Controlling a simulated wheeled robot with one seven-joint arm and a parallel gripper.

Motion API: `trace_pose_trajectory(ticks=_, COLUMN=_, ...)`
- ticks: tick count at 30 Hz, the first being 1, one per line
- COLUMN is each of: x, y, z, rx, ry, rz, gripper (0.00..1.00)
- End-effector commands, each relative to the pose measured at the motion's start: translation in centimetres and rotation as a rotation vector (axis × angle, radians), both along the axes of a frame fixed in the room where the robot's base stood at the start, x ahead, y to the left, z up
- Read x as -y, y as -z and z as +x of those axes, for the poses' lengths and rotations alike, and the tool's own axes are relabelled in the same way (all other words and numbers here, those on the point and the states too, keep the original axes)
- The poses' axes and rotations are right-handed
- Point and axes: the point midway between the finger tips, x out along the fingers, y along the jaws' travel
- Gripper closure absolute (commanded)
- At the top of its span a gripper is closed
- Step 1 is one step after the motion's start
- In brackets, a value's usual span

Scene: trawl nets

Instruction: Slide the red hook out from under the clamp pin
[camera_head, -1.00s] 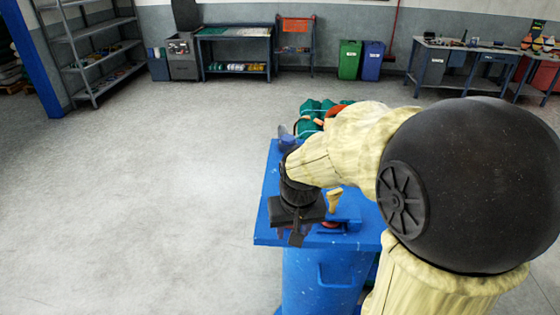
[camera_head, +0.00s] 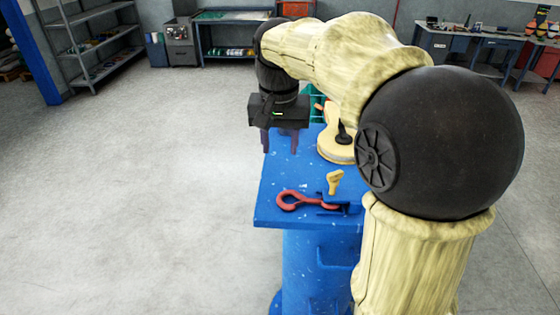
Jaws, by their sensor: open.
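The red hook (camera_head: 291,201) lies at the front left of the blue table top (camera_head: 274,178). Its rounded end points left, and its right end runs to the blue clamp (camera_head: 345,207). A yellow clamp handle or pin (camera_head: 335,181) stands up there; I cannot tell exactly how the pin sits over the hook. My gripper (camera_head: 280,142) is open and empty, pointing down above the rear left of the table, behind and well apart from the hook.
A round cream-coloured object with a black knob (camera_head: 337,147) stands behind the clamp. Green and orange items (camera_head: 318,103) show partly behind my arm. The table's left side is clear. Shelves (camera_head: 90,40) and benches stand far back.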

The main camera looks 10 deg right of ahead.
Motion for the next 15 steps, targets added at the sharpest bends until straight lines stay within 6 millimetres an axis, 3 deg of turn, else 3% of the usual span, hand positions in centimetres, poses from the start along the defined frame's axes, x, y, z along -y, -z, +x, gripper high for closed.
trace_pose_trajectory(ticks=5, x=0.1, y=1.8, z=0.2, rx=-0.003, ry=0.000, rz=0.000, gripper=0.58)
trace_pose_trajectory(ticks=15, x=0.3, y=7.1, z=0.8, rx=-0.005, ry=-0.001, rz=0.000, gripper=0.58)
